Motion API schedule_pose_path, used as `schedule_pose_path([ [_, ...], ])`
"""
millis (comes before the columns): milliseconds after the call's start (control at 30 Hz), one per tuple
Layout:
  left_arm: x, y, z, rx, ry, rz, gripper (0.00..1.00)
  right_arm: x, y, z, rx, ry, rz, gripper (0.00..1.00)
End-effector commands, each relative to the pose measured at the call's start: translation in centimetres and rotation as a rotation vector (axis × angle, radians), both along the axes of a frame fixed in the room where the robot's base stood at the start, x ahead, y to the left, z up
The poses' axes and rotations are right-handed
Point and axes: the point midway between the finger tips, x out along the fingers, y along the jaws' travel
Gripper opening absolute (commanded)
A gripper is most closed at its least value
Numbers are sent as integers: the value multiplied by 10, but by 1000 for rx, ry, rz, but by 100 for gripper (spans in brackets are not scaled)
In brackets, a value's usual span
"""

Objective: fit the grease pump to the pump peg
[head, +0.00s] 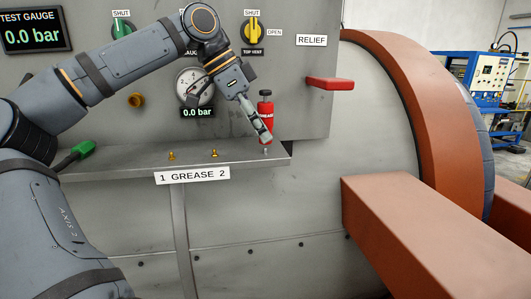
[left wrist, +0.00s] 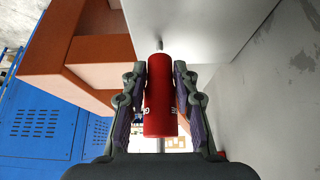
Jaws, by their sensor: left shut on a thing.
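The grease pump (head: 266,109) is a red cylinder with a dark top, standing about upright above the right end of the grey shelf. My left gripper (head: 267,138) is shut on its body; in the left wrist view the red pump (left wrist: 160,105) lies between both fingers (left wrist: 160,110). A short grey tip (head: 265,151) shows under the pump at the shelf; I cannot tell whether it is the pump's nozzle or the pump peg. I cannot tell whether the pump touches the shelf. My right gripper is not in view.
The shelf (head: 120,171) carries two brass fittings (head: 171,156) (head: 214,153) above a "1 GREASE 2" label. A green-handled lever (head: 82,150) is at its left. A gauge (head: 191,87) and a red handle (head: 330,83) are on the panel. Brown press beams (head: 430,215) stand at right.

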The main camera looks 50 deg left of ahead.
Motion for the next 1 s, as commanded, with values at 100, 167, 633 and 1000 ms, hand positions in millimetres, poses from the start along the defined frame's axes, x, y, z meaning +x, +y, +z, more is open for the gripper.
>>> schedule_pose_path([
  [100, 0, 0, 0, -1, -1, 0, 0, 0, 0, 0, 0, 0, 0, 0],
  [167, -1, 0, 0, 0, 0, 0, 0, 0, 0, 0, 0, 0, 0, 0],
  [633, -1, 0, -6, 0, 0, 0, 0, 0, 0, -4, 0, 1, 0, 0],
  [1000, -1, 0, -15, 0, -1, -1, 0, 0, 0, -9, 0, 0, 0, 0],
])
